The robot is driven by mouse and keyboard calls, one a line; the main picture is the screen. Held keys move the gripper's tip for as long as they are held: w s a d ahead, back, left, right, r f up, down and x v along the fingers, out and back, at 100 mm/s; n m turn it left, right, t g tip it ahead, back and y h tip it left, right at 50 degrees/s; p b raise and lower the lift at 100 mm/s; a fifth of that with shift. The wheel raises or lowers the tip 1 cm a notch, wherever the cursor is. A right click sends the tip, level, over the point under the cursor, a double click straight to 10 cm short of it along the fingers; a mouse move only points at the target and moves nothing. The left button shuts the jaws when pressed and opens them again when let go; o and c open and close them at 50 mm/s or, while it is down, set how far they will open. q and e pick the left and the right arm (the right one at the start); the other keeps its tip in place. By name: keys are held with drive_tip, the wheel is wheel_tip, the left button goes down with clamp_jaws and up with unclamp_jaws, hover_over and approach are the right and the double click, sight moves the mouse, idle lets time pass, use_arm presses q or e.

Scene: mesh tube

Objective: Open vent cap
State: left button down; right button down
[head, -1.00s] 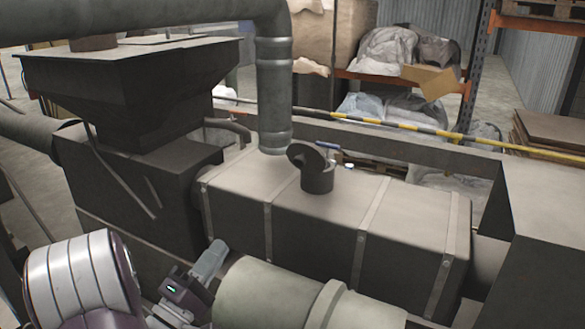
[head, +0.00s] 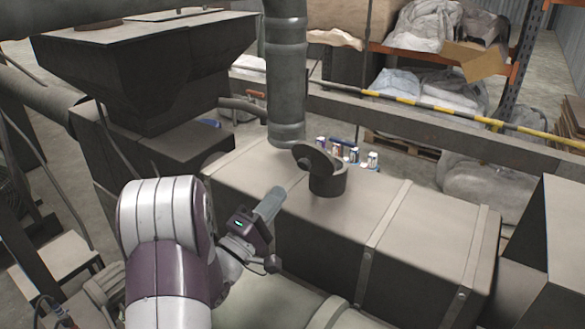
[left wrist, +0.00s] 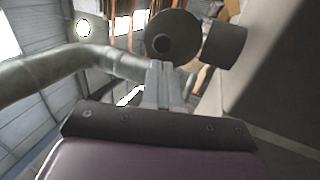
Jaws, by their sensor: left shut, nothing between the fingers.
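The vent cap (head: 316,160) is a dark round lid on a short cylindrical vent pipe (head: 327,184) on top of the long beige box duct (head: 372,214). The cap stands tilted up, with the pipe's mouth partly uncovered. My left gripper (head: 270,203) is shut and empty, to the left of and nearer than the vent, apart from it. In the left wrist view the cap's round face (left wrist: 172,38) shows beyond the shut fingertips (left wrist: 160,75), with the vent pipe (left wrist: 224,43) to its right. My right gripper is not in view.
A thick vertical pipe (head: 286,75) comes down to the box just behind and left of the vent. A dark hopper (head: 145,70) stands at left. A yellow-black striped bar (head: 440,105) runs behind. Several cans (head: 350,153) show past the box.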

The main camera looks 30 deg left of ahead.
sight(307, 149)
use_arm(q)
drive_tip(key=p+x, duration=0.2)
drive_tip(key=x, duration=0.3)
drive_tip(key=shift+w, duration=0.2)
drive_tip(key=shift+w+r, duration=0.15)
drive_tip(key=shift+w, duration=0.25)
drive_tip(key=shift+w, duration=0.1)
drive_tip(key=r+p, duration=0.1)
drive_tip(key=w+r+g+p, duration=0.1)
drive_tip(key=p, duration=0.3)
drive_tip(key=shift+w+d+r+g, duration=0.1)
drive_tip(key=shift+w+r+g, duration=0.2)
drive_tip(key=shift+r, duration=0.1)
drive_tip(key=shift+w+r, duration=0.25)
drive_tip(key=shift+w+d, duration=0.1)
drive_tip(key=shift+w, duration=0.15)
